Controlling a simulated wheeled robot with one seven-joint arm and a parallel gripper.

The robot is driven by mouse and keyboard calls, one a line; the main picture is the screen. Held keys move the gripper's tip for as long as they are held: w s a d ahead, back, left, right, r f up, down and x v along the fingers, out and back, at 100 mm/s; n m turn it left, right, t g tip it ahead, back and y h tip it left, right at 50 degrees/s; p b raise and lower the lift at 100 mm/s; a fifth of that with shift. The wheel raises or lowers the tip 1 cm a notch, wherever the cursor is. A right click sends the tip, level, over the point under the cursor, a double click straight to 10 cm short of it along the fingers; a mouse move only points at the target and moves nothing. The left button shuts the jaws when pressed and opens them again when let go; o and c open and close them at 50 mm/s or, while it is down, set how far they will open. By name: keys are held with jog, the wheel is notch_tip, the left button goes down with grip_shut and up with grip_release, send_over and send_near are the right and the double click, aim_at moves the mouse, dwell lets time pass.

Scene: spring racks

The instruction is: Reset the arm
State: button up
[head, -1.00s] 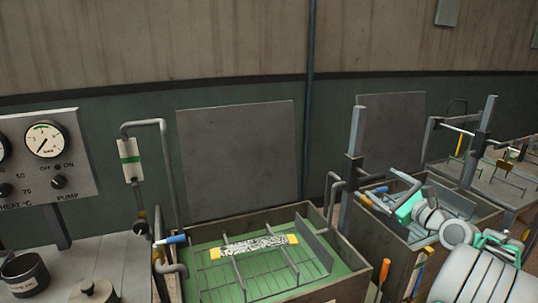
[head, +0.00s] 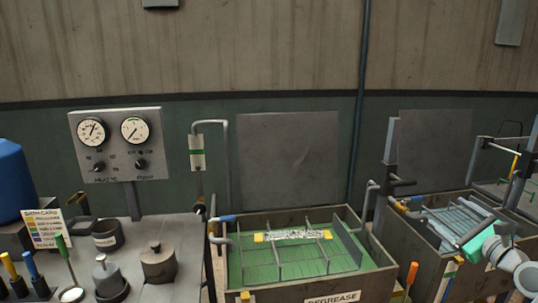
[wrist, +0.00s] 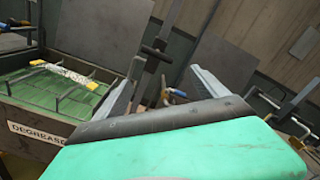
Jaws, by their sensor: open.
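My gripper (head: 447,213) is at the right of the head view, with a teal body and grey fingers. It is over the second tank (head: 432,262), and I cannot tell its height above it. In the wrist view my gripper (wrist: 165,75) shows its two fingers spread apart, with nothing between them. The forearm runs off the right edge of the head view.
The green DEGREASE tank (head: 330,298) holds a wire rack (head: 275,262) and a speckled bar with yellow ends (head: 296,235); it is at the left in the wrist view. A gauge panel (head: 117,145) and a bench (head: 180,235) with pots stand left. Upright posts and pipes stand around the second tank.

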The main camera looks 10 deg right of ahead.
jog(key=s+f+n+g, duration=0.25)
jog(key=f+n, duration=0.35)
jog(key=f, duration=0.3)
jog(key=s+f+n+g, duration=0.1)
jog(key=f+n+g, duration=0.4)
jog(key=f, duration=0.4)
jog(key=s+a+f+n+g, duration=0.3)
jog(key=s+f, duration=0.3)
jog(key=s, duration=0.1)
jog(key=s+a+f+n+g, duration=0.2)
jog(key=s+a+f+g, duration=0.1)
jog(key=s+f, duration=0.35)
jog(key=s+a+r+n+g, duration=0.2)
jog(key=s+a, duration=0.2)
jog(key=a, duration=0.4)
jog(key=s+a+r+n+g, duration=0.1)
jog(key=s+a+n+g, duration=0.2)
jog(key=a, duration=0.5)
jog(key=w+a+r+n+t, duration=0.1)
jog(key=w+a+r+n, duration=0.1)
jog(key=a, duration=0.5)
jog(key=w+a+r+n+t, duration=0.1)
jog(key=w+a+r+n, duration=0.1)
jog(key=a+r, duration=0.3)
jog(key=w+a+r+n+t, duration=0.2)
jog(key=a+r+n, duration=0.1)
jog(key=a, duration=0.6)
jog(key=shift+w+r+n, duration=0.3)
jog(key=shift+r+n, duration=0.05)
jog(key=shift+n, duration=0.05)
